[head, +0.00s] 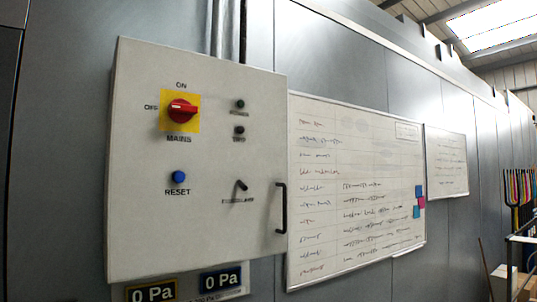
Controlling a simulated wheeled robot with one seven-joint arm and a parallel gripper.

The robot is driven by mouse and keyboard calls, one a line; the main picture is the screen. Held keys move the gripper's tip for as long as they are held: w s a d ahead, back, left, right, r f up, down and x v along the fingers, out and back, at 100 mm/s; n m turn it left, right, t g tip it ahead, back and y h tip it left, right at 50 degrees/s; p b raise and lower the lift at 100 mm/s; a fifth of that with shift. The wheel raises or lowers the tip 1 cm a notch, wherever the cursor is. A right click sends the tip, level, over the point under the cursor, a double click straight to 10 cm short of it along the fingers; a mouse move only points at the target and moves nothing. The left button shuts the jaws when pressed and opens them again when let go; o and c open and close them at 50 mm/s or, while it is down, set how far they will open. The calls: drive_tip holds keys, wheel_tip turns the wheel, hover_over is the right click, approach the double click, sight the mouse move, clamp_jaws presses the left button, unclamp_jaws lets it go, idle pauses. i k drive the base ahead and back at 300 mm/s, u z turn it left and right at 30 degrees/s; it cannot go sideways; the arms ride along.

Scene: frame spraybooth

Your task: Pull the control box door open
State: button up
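The control box (210,235) is a pale grey cabinet on the metal wall, left of centre in the head view. Its door looks shut. A black bar handle (282,208) stands upright near the door's right edge. On the door are a red rotary mains switch (182,111) on a yellow plate, a blue reset button (178,177), two small dark knobs or lamps, and a small black lever or latch (241,186) with a label I cannot read clearly. My gripper is not in view.
A large whiteboard (345,240) with handwriting hangs right of the box, close to its handle side. A smaller board (447,165) hangs farther right. Two gauges (152,291) reading 0 Pa sit just below the box. Conduits (225,35) rise above it. A railing and cardboard box (503,282) stand at far right.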

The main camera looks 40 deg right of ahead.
sight(157, 226)
drive_tip(key=z, duration=0.95)
drive_tip(key=i, duration=0.75)
drive_tip(key=z, duration=0.5)
